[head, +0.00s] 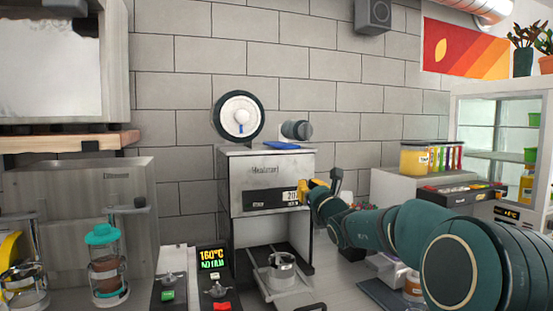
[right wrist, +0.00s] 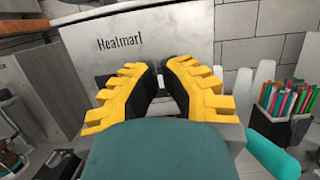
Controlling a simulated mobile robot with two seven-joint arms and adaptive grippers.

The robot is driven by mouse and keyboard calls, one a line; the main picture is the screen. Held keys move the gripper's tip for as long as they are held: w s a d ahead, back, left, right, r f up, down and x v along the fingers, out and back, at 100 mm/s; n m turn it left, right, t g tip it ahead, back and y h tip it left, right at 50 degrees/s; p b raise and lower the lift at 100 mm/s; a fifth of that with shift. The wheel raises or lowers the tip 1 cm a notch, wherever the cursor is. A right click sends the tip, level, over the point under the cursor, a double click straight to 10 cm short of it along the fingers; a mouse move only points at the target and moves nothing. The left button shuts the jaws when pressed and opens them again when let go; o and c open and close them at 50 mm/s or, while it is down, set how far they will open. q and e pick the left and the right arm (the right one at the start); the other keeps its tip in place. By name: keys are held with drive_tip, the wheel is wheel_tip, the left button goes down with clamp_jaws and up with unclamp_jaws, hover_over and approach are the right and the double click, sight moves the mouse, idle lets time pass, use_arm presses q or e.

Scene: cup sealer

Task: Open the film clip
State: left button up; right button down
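The cup sealer (head: 265,175) is a grey metal machine with "Heatmart" on its front. A film roll (head: 224,113) with a black rim and white core sits above it. A dark grey cylinder (head: 297,130) is to the roll's right. A small blue part (head: 285,146) lies on the machine's top; I cannot tell whether it is the film clip. My right gripper (head: 306,187) is in front of the machine's right edge, below its top. In the right wrist view, its yellow fingers (right wrist: 159,66) point toward the front panel, with a narrow empty gap between them. My left gripper is out of view.
A metal cup (head: 281,274) stands on the sealer's lower tray. A control box with a display (head: 213,259) and a blender bottle with a teal lid (head: 103,262) are to the left. Colourful straws (right wrist: 287,98) stand in a black holder at right. The wall above the sealer is clear.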

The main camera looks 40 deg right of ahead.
sight(288, 153)
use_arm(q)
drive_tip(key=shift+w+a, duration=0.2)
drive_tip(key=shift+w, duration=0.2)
use_arm(e)
drive_tip(key=shift+w+a, duration=0.2)
drive_tip(key=shift+w, duration=0.15)
drive_tip(key=shift+d+r, duration=0.1)
drive_tip(key=p+x, duration=0.2)
drive_tip(key=x, duration=0.8)
wheel_tip(288, 153, up, 4)
drive_tip(key=shift+f+p, duration=0.1)
drive_tip(key=shift+p, duration=0.45)
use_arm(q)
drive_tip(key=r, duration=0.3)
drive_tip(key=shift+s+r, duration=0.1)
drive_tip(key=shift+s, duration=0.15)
